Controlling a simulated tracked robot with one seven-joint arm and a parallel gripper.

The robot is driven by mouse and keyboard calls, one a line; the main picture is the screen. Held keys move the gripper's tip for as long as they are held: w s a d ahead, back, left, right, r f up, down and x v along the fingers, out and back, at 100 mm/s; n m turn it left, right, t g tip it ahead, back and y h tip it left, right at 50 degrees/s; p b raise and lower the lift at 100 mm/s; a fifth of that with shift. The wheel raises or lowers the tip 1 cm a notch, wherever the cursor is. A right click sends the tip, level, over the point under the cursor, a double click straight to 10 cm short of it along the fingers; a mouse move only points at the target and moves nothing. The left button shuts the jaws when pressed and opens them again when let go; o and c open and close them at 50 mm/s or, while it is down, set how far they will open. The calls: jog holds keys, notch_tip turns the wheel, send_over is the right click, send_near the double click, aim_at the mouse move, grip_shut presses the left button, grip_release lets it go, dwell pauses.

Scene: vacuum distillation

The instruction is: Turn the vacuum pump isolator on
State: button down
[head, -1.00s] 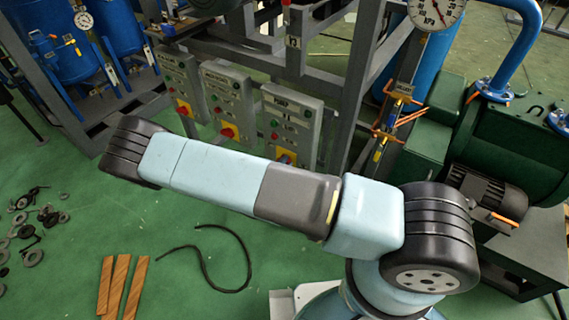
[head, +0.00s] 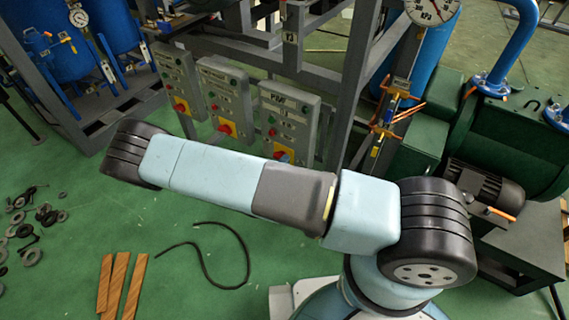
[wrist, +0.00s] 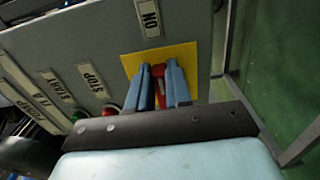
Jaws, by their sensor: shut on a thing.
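The vacuum pump isolator is a red handle (wrist: 159,72) on a yellow plate (wrist: 190,52) in the wrist view. My gripper (wrist: 160,72) has its two blue fingers on either side of the handle and is shut on it. The fingers cover much of the handle, so its exact angle is hard to tell. An ON label (wrist: 149,18) sits beyond the plate. In the head view the grey pump box (head: 287,118) is the rightmost of three, and its yellow plate (head: 283,154) shows just above my arm. My gripper is hidden there.
Red (wrist: 110,110) and green (wrist: 79,116) buttons with START and STOP labels sit left of the plate. Two similar boxes (head: 223,100) (head: 177,82) stand left of the pump box. A green pump (head: 510,140) is at right. A black hose (head: 205,255) and planks (head: 120,285) lie on the floor.

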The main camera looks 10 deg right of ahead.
jog(key=shift+s+d+f, duration=0.1)
jog(key=shift+s+f, duration=0.05)
jog(key=shift+f, duration=0.1)
jog(key=c, duration=1.4)
grip_release()
jog(key=o, duration=0.4)
jog(key=shift+r, duration=0.1)
jog(key=shift+c, duration=0.2)
jog(key=v, duration=1.3)
jog(key=shift+s+a, duration=0.15)
jog(key=shift+a, duration=0.2)
